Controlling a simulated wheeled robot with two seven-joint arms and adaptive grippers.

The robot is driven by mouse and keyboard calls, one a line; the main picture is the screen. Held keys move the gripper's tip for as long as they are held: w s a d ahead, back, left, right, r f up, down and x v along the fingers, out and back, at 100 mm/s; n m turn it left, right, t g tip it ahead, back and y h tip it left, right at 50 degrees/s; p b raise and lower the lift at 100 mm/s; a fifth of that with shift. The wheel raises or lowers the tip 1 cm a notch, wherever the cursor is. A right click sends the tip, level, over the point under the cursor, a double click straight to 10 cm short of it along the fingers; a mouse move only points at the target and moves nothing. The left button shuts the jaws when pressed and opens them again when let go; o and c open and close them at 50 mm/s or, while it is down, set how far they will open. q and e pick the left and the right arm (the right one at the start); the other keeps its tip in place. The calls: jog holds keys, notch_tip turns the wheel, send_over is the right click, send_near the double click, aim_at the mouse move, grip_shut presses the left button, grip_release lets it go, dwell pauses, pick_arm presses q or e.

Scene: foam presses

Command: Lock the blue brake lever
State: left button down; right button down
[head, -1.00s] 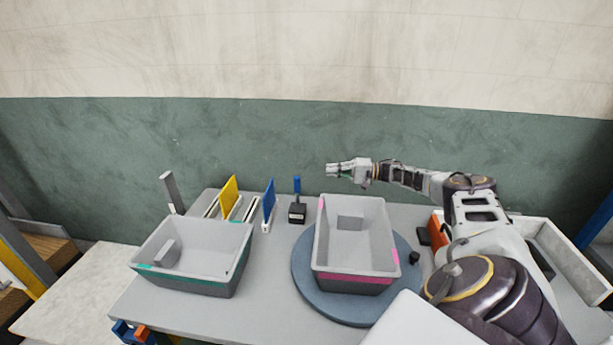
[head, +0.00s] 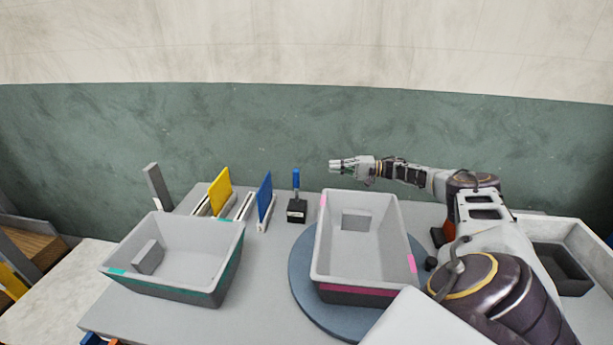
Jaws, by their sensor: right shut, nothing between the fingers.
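The blue brake lever (head: 296,179) stands upright on a small dark box (head: 296,211) at the back of the table, left of the pink-marked bin. My right gripper (head: 334,166) is shut and empty. It points left in the picture, above and to the right of the lever, apart from it. My left gripper is not in view.
A grey bin with pink marks (head: 318,250) sits on a round blue-grey turntable (head: 301,285). A grey bin with teal marks (head: 236,262) is at left. Upright yellow (head: 220,190) and blue (head: 264,196) panels stand in slots behind. A grey post (head: 158,187) stands far left.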

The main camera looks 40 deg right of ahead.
aim_at(296, 186)
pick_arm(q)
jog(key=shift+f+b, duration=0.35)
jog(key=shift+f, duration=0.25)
pick_arm(e)
jog(key=shift+w+d+f, duration=0.25)
jog(key=shift+w+f, duration=0.05)
jog(key=shift+f, duration=0.25)
jog(key=shift+w, duration=0.1)
